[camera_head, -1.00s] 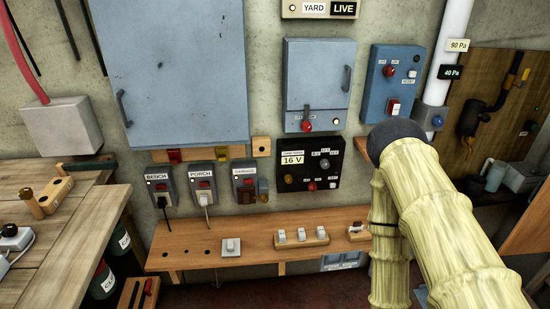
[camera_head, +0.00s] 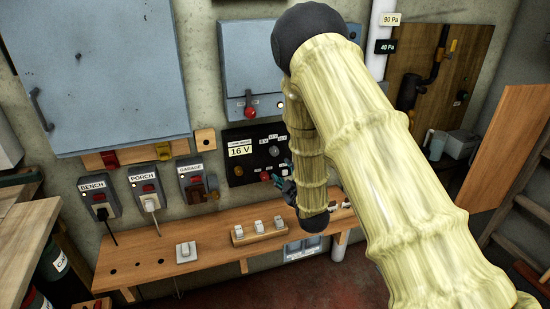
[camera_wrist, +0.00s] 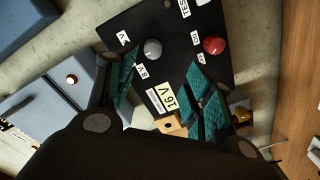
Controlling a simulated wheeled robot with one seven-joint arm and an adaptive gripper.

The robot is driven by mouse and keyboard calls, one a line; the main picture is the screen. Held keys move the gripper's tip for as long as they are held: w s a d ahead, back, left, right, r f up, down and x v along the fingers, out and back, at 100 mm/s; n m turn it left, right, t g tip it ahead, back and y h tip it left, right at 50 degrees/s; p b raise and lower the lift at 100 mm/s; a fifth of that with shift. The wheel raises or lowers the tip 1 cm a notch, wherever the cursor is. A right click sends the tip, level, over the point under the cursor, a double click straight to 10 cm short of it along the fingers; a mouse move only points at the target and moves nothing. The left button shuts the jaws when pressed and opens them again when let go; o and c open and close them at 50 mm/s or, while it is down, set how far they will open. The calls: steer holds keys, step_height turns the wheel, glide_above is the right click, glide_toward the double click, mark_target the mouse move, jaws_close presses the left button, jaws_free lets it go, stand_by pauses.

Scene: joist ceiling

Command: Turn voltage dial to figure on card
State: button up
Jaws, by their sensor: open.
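A black panel (camera_head: 236,134) hangs on the wall with a white 16 V card (camera_head: 240,150), which also shows upside down in the wrist view (camera_wrist: 166,97). The grey round dial (camera_wrist: 153,48) sits on the panel among small voltage labels, one reading 8 V; the dial's exact setting is hard to read. It also shows in the head view (camera_head: 273,151). My gripper (camera_wrist: 163,88) is open, its teal-padded fingers spread on either side of the view, with the dial beyond the gap and apart from both pads. In the head view my arm partly hides the panel's right side.
A red knob (camera_wrist: 214,45) is on the same panel beside the dial. A wooden shelf (camera_head: 210,250) with white switches runs below. Bench, porch and garage switch boxes (camera_head: 145,190) hang left of the panel, and a blue-grey box (camera_head: 240,70) hangs above it.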

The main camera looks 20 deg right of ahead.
mark_target(275, 153)
steer(key=w, duration=0.3)
steer(key=w+p, duration=0.1)
steer(key=w, duration=0.3)
steer(key=w+r, duration=0.1)
steer(key=w, duration=0.3)
steer(key=shift+w+a+r, duration=0.1)
steer(key=shift+w+a, duration=0.15)
steer(key=c, duration=1)
